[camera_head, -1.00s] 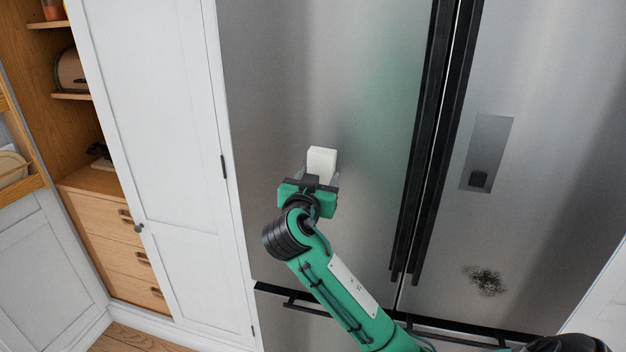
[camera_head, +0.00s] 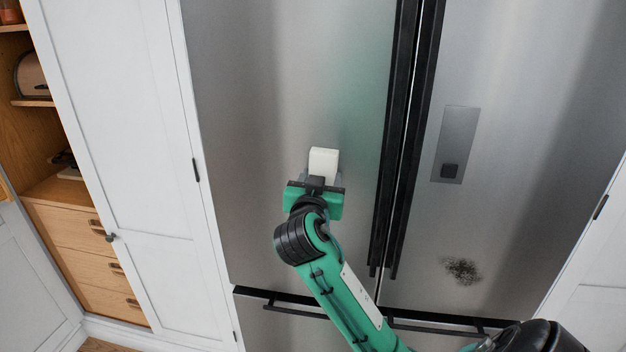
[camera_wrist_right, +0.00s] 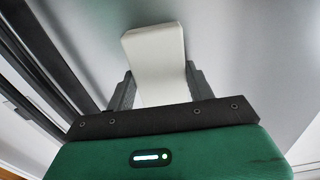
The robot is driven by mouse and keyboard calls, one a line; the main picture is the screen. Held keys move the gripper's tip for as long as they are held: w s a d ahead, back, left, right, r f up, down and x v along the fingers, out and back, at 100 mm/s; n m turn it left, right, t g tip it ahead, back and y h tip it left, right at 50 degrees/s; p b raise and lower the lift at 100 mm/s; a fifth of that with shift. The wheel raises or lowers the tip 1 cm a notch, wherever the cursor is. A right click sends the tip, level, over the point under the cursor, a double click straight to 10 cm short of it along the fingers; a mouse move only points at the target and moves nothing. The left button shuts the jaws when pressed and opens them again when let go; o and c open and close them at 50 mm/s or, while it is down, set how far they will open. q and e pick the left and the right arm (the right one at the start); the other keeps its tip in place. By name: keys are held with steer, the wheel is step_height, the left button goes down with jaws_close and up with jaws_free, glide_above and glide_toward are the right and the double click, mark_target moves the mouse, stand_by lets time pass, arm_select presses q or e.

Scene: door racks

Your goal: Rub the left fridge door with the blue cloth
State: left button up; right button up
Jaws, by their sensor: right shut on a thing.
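The left fridge door (camera_head: 250,120) is brushed steel, shut, with a long black upright handle (camera_head: 393,140) along its right edge. I see no dark mark on it. My right gripper (camera_head: 320,174) is in front of this door, left of the handle, shut on a white block (camera_head: 323,161). In the right wrist view the white block (camera_wrist_right: 156,62) sticks out between the fingers towards the grey door surface; I cannot tell whether it touches. No blue cloth shows in any view. My left gripper is not in view.
The right fridge door (camera_head: 500,200) bears a dark speckled smudge (camera_head: 461,270) low down and a dispenser panel (camera_head: 454,145). Lower drawer handles (camera_head: 440,325) run below the doors. A white cupboard (camera_head: 120,150) and open wooden shelves (camera_head: 40,140) stand at left.

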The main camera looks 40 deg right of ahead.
mark_target(336, 170)
steer(key=shift+s+d+r+p, duration=0.8)
steer(key=shift+s+d+r, duration=0.2)
steer(key=shift+s+r, duration=0.15)
steer(key=shift+w+a+f+b, duration=0.1)
steer(key=shift+w+a+b, duration=0.2)
steer(key=shift+w+a, duration=0.95)
steer(key=shift+w+a+r+b, duration=0.1)
steer(key=shift+w+a+b, duration=0.15)
steer(key=shift+w+a, duration=1)
steer(key=shift+w+a+f+b, duration=0.1)
steer(key=shift+w+a+b, duration=0.2)
steer(key=shift+w+a, duration=0.95)
steer(key=shift+w+d, duration=0.3)
steer(key=shift+d, duration=0.05)
steer(key=shift+s+a+f, duration=0.15)
steer(key=shift+s+a, duration=0.25)
steer(key=shift+a, duration=0.1)
steer(key=shift+b+v, duration=0.4)
steer(key=shift+v, duration=1.95)
steer(key=shift+d, duration=0.1)
